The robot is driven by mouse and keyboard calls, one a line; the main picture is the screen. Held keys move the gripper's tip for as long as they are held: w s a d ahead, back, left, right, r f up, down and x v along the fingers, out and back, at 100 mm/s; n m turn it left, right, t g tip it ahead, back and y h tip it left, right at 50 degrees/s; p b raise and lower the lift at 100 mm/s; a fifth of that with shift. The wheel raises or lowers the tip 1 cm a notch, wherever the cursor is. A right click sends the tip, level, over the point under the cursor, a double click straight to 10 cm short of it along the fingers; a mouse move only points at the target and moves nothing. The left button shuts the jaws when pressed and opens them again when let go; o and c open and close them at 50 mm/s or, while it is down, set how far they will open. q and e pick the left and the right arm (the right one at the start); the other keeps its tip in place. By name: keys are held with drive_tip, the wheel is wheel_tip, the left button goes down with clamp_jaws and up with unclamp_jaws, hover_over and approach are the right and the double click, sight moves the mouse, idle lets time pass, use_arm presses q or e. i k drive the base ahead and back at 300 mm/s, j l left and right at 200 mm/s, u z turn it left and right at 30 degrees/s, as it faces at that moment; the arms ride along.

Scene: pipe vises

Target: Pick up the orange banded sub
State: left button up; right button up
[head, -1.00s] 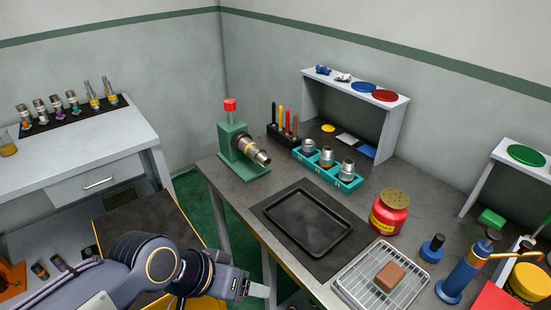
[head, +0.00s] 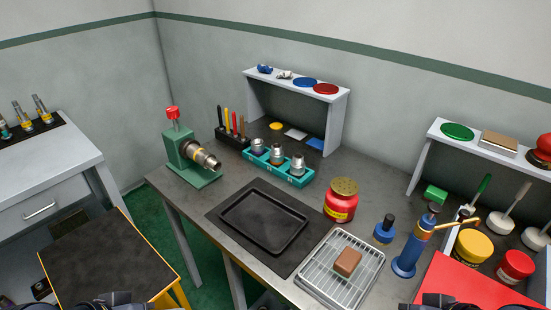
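I can make out no orange-banded sub in the head view. On the left bench, a black rack (head: 36,129) cut off by the left edge holds a few metal subs, among them two tall ones with yellow bands (head: 42,109). A metal sub with a yellowish band (head: 207,158) sits in the green vise (head: 190,166) with the red top. Only dark parts of my arms show at the bottom edge; neither gripper's fingers are in view.
The main bench holds a black tray (head: 227,222), a wire rack (head: 318,283) with a brown block (head: 347,261), a red jar (head: 340,205) and a blue torch (head: 411,248). A yellow-edged dark cart top (head: 105,255) stands below left. Green floor shows between the benches.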

sight(277, 156)
drive_tip(key=i+j+u, duration=0.35)
drive_tip(key=j, duration=0.2)
drive_tip(key=i+j+u, duration=0.4)
drive_tip(key=k+j, duration=0.1)
